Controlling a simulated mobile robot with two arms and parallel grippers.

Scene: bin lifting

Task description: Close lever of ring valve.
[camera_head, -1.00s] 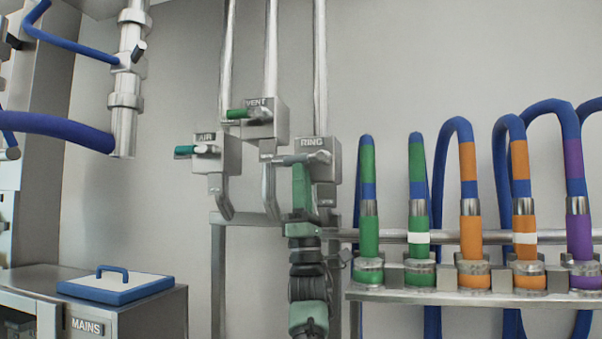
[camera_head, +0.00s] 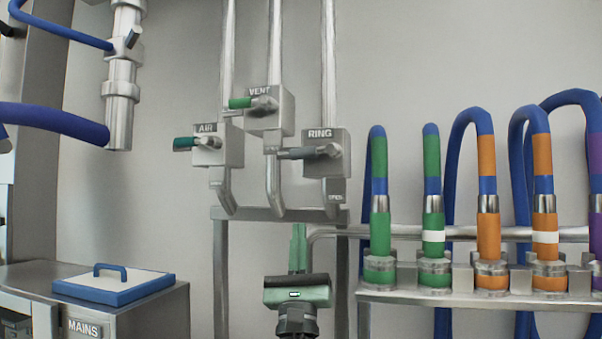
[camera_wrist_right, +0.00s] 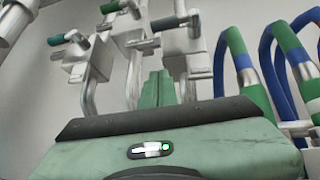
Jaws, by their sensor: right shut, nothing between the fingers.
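The ring valve (camera_head: 325,158) is a grey metal box labelled RING, right of and slightly below the VENT box. Its dark grey lever (camera_head: 296,153) points left, lying roughly horizontal. The lever also shows in the right wrist view (camera_wrist_right: 166,22), above and beyond the fingers. My right gripper (camera_head: 298,230) is green with a dark band. It is below the ring valve, pointing up, apart from the lever. Its fingers are together and empty, and they show upright in the right wrist view (camera_wrist_right: 157,86). My left gripper is not in view.
The vent valve (camera_head: 270,118) and air valve (camera_head: 228,150) have green levers pointing left. Vertical pipes (camera_head: 329,65) run above the valves. A rack (camera_head: 400,298) with several coloured hoses stands at right. A MAINS cabinet (camera_head: 150,308) with a blue-rimmed lid (camera_head: 115,285) is at lower left.

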